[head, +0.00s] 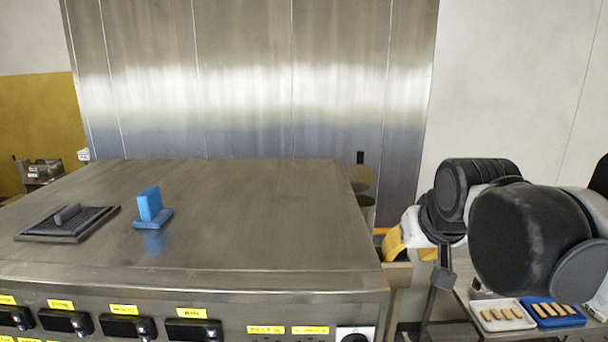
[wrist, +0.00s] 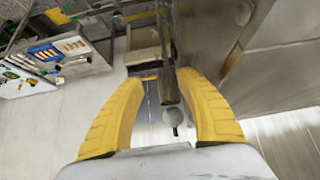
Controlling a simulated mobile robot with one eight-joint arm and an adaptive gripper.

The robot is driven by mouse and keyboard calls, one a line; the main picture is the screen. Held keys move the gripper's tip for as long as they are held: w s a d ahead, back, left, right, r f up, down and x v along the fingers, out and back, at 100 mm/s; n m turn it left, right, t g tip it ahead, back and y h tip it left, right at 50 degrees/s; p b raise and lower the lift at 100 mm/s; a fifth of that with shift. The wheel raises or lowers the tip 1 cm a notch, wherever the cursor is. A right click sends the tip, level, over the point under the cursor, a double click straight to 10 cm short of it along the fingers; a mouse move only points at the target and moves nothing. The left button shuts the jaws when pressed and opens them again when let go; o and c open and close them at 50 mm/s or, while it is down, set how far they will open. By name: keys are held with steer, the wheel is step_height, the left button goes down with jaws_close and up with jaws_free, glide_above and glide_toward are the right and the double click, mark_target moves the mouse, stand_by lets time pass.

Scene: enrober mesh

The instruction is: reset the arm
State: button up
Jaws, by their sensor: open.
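My gripper (wrist: 160,85) shows in the wrist view as two yellow fingers spread apart, with nothing between them. In the head view my arm is folded at the right, and part of the yellow gripper (head: 394,243) shows beside the right end of the steel machine (head: 260,220). The fingertips are partly hidden there by my arm.
On the machine top lie a dark mesh frame with a handle (head: 68,222) and a blue block-handled tool (head: 150,205). A side table at the right holds a white tray (head: 500,315) and a blue tray (head: 555,312) of bars. The machine top's middle and right are clear.

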steer(key=s+f, duration=1.5)
steer(key=s, duration=0.1)
step_height(320, 180, down, 44)
steer(key=w+b, duration=0.1)
steer(key=b, duration=4.4)
step_height(320, 180, up, 34)
steer(key=p, duration=3.3)
steer(key=shift+w+f+g+p, duration=0.15)
steer(key=shift+f+g+p, duration=0.15)
steer(key=shift+p, duration=0.1)
